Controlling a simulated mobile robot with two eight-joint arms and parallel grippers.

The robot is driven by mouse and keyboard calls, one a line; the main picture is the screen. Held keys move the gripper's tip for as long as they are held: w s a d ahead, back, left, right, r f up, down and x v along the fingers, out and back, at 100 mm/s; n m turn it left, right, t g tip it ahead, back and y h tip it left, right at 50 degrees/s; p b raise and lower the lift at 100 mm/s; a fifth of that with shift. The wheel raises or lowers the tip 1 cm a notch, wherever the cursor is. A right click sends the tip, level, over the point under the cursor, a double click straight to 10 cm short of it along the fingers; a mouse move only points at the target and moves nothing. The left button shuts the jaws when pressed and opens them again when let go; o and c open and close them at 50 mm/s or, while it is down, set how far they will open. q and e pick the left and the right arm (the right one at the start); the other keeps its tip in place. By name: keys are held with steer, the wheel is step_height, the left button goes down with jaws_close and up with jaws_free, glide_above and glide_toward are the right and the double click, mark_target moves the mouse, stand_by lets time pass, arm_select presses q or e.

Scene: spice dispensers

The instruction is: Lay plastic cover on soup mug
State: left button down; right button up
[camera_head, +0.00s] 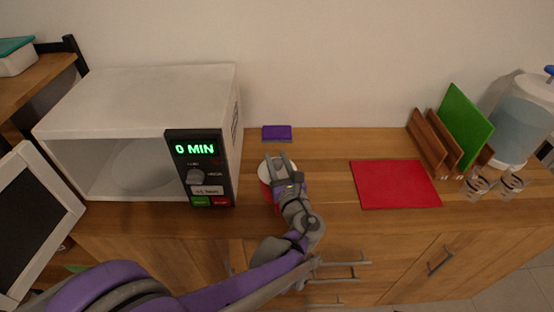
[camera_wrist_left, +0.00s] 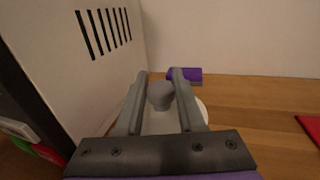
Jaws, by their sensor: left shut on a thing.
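The red soup mug (camera_head: 266,191) stands on the wooden counter just right of the microwave, partly hidden by my left gripper and arm. A pale round cover (camera_head: 264,170) is over the mug's top; I cannot tell whether it rests on the rim or hovers just above. My left gripper (camera_head: 277,162) is over the mug, with its fingers shut on the cover's grey knob (camera_wrist_left: 160,95). The pale cover (camera_wrist_left: 202,110) shows behind and beside the fingers in the left wrist view. My right gripper is not in view.
The open microwave (camera_head: 140,90), reading 0 MIN, stands close on the left. A purple block (camera_head: 277,132) lies behind the mug. A red mat (camera_head: 395,184), a wooden rack with a green board (camera_head: 464,125), glasses and a water dispenser (camera_head: 525,115) are to the right.

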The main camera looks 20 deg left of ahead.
arm_select(q)
steer(key=shift+f, duration=0.35)
stand_by(0.5)
stand_by(0.3)
steer(key=shift+c, duration=2.2)
jaws_free()
steer(key=v, duration=1.1)
